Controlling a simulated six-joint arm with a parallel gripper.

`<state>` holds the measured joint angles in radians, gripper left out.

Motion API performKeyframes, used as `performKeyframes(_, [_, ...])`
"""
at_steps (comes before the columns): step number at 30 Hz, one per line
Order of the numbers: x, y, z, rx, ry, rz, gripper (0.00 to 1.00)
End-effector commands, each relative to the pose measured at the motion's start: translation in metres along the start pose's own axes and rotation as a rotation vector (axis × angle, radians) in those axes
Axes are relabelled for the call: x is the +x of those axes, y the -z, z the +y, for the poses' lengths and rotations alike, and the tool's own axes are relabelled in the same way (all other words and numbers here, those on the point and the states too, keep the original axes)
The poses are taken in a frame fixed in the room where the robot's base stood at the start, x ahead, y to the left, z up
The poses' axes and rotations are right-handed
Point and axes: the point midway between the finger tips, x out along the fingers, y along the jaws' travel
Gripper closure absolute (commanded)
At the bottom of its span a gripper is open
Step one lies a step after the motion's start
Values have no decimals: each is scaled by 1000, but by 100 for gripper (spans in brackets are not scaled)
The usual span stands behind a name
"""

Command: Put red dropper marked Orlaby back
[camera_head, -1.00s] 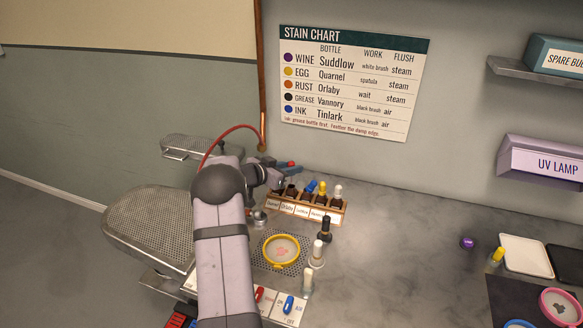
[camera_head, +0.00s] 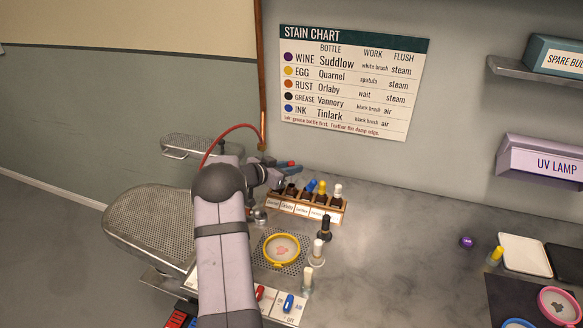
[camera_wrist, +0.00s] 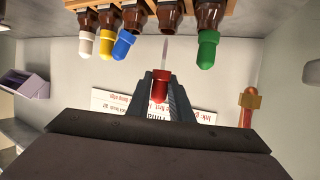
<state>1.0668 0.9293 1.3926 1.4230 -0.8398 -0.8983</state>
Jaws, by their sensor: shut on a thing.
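My gripper is shut on the red dropper (camera_wrist: 160,87) in the wrist view, fingertips on both sides (camera_wrist: 160,92) of its red cap. Its clear glass stem points toward the rack, with the tip by the mouth of an uncapped brown bottle (camera_wrist: 170,12). That bottle stands between the blue-capped and green-capped bottles. In the head view the wooden rack (camera_head: 322,218) carries name labels, and the uncapped bottle (camera_head: 291,190) stands behind the label Orlaby (camera_head: 288,205).
Blue (camera_wrist: 125,43), yellow (camera_wrist: 108,43), white (camera_wrist: 86,42) and green (camera_wrist: 207,48) caps flank the open bottle.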

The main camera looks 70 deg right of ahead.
Motion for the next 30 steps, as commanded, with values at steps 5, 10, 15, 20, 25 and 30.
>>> performKeyframes(5, [0,0,0,0,0,0,100])
performKeyframes(10, [1,-3,0,-1,0,0,100])
performKeyframes(15, [3,-7,0,-1,0,0,100])
performKeyframes(20, [4,-11,0,-1,0,0,100])
performKeyframes(25, [6,-15,0,0,0,0,100])
performKeyframes(30, [6,-16,0,0,0,0,100])
